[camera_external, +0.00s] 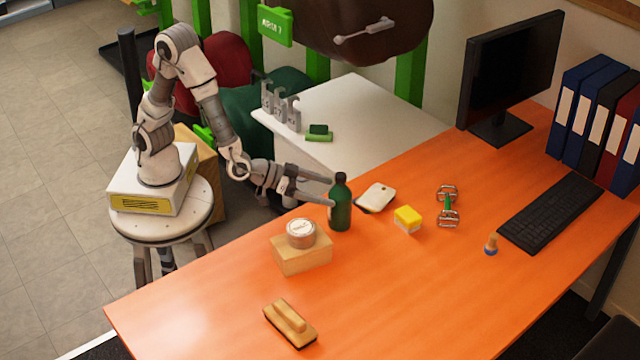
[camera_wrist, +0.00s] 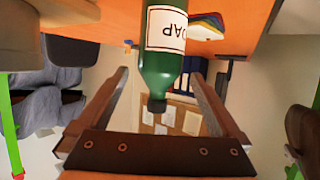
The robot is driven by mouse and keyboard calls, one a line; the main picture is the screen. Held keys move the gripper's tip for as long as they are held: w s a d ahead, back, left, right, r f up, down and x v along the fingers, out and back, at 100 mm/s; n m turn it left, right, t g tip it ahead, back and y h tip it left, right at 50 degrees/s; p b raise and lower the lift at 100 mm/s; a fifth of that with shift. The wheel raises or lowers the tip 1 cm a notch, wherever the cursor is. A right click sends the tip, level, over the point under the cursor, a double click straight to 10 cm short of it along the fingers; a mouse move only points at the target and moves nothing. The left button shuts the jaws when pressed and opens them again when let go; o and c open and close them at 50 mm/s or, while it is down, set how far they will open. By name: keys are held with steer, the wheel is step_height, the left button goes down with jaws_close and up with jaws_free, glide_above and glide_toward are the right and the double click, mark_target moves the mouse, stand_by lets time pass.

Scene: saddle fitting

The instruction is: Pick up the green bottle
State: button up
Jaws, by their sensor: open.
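The green bottle (camera_external: 341,205) stands upright on the orange table, near its back edge. My gripper (camera_external: 333,192) is open, with its fingers reaching toward the bottle's upper part. In the wrist view the picture is upside down, and the bottle (camera_wrist: 163,60) with its white "SOAP"-like label and dark cap shows between the two fingers of my gripper (camera_wrist: 168,85). I cannot tell whether either finger touches the bottle.
A wooden block (camera_external: 302,258) with a round tin (camera_external: 301,233) stands in front of the bottle. A white pad (camera_external: 376,197) and a yellow sponge (camera_external: 407,219) lie to its right. A brush (camera_external: 290,325) lies near the front.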

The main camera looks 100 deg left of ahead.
mark_target(351, 198)
steer(key=x, duration=0.3)
steer(key=b+x, duration=0.2)
steer(key=x, duration=0.2)
steer(key=shift+f, duration=0.25)
steer(key=shift+w+f, duration=0.15)
steer(key=shift+w, duration=0.35)
jaws_close()
